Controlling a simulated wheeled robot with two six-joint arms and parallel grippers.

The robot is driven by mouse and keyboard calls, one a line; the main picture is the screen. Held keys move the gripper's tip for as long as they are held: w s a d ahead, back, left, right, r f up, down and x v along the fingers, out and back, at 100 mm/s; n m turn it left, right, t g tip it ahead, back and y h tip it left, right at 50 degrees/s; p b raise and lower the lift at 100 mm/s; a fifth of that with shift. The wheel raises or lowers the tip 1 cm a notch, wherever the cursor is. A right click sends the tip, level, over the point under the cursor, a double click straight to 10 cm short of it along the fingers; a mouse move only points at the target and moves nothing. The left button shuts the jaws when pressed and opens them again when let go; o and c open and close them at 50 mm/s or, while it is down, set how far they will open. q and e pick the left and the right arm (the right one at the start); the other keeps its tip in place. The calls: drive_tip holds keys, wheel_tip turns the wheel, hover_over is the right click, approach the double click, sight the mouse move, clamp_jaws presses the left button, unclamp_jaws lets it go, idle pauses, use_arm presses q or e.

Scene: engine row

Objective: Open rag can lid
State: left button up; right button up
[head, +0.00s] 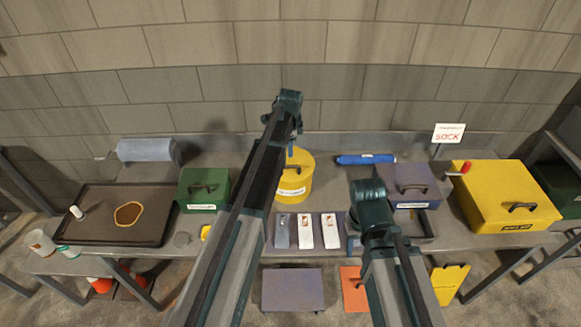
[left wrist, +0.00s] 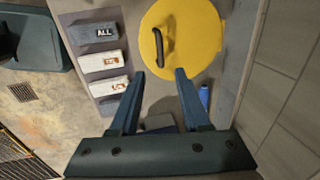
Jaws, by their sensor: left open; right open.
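The rag can is a round yellow can (head: 303,188) with a dark arched lid handle (head: 293,168), standing at the back of the bench. My left arm crosses in front of its left side in the head view. In the left wrist view the round yellow lid (left wrist: 195,35) and its handle (left wrist: 158,48) show from above, and the lid lies flat. My left gripper (left wrist: 160,74) is open and empty; its fingertips appear at the lid's near edge, short of the handle.
Several small labelled blocks (head: 305,231) lie in front of the can. A green box (head: 189,181) stands left, a grey-purple box (head: 410,180) and a large yellow box (head: 495,191) right. A blue roll (head: 365,159) lies behind. A dark tray (head: 105,228) fills the bench's left.

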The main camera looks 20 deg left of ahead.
sight(290, 166)
use_arm(q)
drive_tip(key=f+b, duration=0.3)
drive_tip(key=w+f+b, duration=0.1)
drive_tip(key=f+b, duration=0.2)
drive_tip(key=f, duration=0.1)
drive_tip(key=w+f+b, duration=0.1)
drive_tip(key=f+b, duration=0.3)
drive_tip(key=shift+a, duration=0.3)
drive_tip(key=shift+r, duration=0.1)
clamp_jaws()
idle(0.8)
